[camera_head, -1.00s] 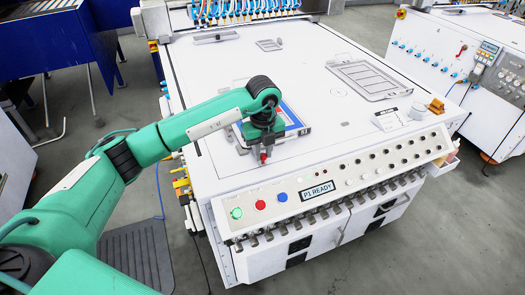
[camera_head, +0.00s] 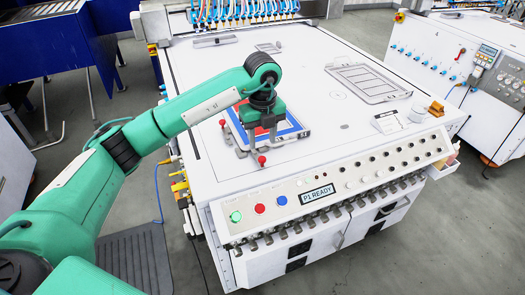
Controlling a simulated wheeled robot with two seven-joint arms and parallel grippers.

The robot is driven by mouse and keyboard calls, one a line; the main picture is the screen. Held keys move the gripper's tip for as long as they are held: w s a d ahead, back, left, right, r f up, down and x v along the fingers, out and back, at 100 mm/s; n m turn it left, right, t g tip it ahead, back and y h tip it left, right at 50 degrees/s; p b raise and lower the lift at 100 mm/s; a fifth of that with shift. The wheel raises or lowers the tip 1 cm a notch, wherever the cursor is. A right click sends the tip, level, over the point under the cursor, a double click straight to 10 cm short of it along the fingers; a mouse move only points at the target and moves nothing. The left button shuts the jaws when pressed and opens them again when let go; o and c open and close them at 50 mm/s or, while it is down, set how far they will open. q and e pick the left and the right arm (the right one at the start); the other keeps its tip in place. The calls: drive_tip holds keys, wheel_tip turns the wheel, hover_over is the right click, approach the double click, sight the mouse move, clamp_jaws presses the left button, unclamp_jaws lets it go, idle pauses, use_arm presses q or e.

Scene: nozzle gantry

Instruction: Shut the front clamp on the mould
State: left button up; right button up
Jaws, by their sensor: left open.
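The mould (camera_head: 291,131) is a grey-rimmed frame with a blue and red inside, lying on the left part of the white table top. My left gripper (camera_head: 271,133) is open above the mould and points down, hiding part of it. The front clamp (camera_head: 262,160) shows as a red knob on a small grey fitting at the mould's front edge. The gripper is behind and slightly right of that knob, apart from it. Whether the clamp is shut is too small to tell. Another red knob (camera_head: 222,123) stands at the mould's left side. My right gripper is out of view.
A control panel (camera_head: 330,187) with buttons and a "P1 READY" display runs along the table's front edge. A second grey frame (camera_head: 367,80) lies at the right. A white tub (camera_head: 417,113) and an orange item (camera_head: 436,108) stand near the right corner. The table's middle is clear.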

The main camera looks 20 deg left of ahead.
use_arm(q)
wheel_tip(320, 180, up, 8)
drive_tip(key=shift+f, duration=0.15)
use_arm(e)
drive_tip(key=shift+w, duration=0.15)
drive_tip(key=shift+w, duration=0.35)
